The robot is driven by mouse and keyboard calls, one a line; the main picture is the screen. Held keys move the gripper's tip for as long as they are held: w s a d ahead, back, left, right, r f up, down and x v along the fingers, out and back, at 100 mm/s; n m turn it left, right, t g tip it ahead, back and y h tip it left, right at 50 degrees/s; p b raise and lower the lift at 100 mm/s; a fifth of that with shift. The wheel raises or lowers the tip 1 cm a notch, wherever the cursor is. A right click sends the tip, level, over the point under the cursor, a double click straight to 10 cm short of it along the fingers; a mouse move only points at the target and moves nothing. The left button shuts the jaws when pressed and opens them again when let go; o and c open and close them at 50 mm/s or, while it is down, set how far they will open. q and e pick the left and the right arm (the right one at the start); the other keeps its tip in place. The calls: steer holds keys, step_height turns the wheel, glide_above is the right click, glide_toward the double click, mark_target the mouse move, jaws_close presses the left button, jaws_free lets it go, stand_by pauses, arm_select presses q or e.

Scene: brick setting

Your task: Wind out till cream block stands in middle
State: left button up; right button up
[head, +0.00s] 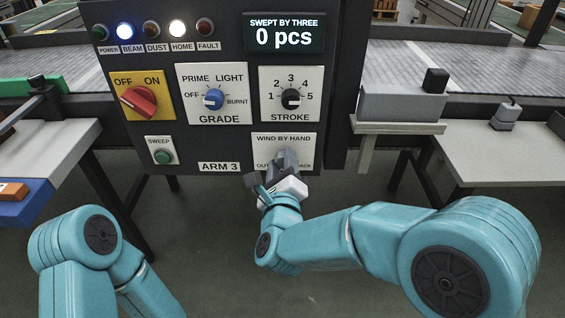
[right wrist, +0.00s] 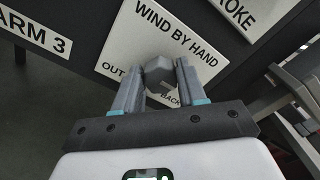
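The wind-by-hand plate (head: 284,141) is at the lower right of the dark control panel, marked OUT at left and BACK at right. My right gripper (head: 286,162) is at this plate. In the right wrist view its fingers (right wrist: 160,82) stand on both sides of a grey faceted knob (right wrist: 158,72), which fills the space between the tips. They look closed on it. I see no cream block in either view. My left arm shows at the bottom left, but its gripper is outside the view.
The panel (head: 220,45) shows "0 pcs", with BEAM and HOME lamps lit. A red switch (head: 139,101), a grade knob (head: 213,99), a stroke knob (head: 291,98) and a green sweep button (head: 163,157) are nearby. A grey conveyor (head: 450,62) runs behind. Side tables flank the panel.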

steer(key=shift+w, duration=0.15)
steer(key=shift+c, duration=0.5)
steer(key=shift+f+n+b, duration=0.15)
steer(key=shift+n+b, duration=1.3)
steer(key=shift+n, duration=0.35)
steer(key=n+b, duration=0.1)
steer(key=n, duration=0.1)
steer(key=shift+n, duration=0.3)
steer(key=n, duration=0.3)
steer(key=shift+n+b, duration=0.3)
steer(key=n, duration=0.4)
steer(key=shift+f+n, duration=0.1)
steer(key=shift+n, duration=0.3)
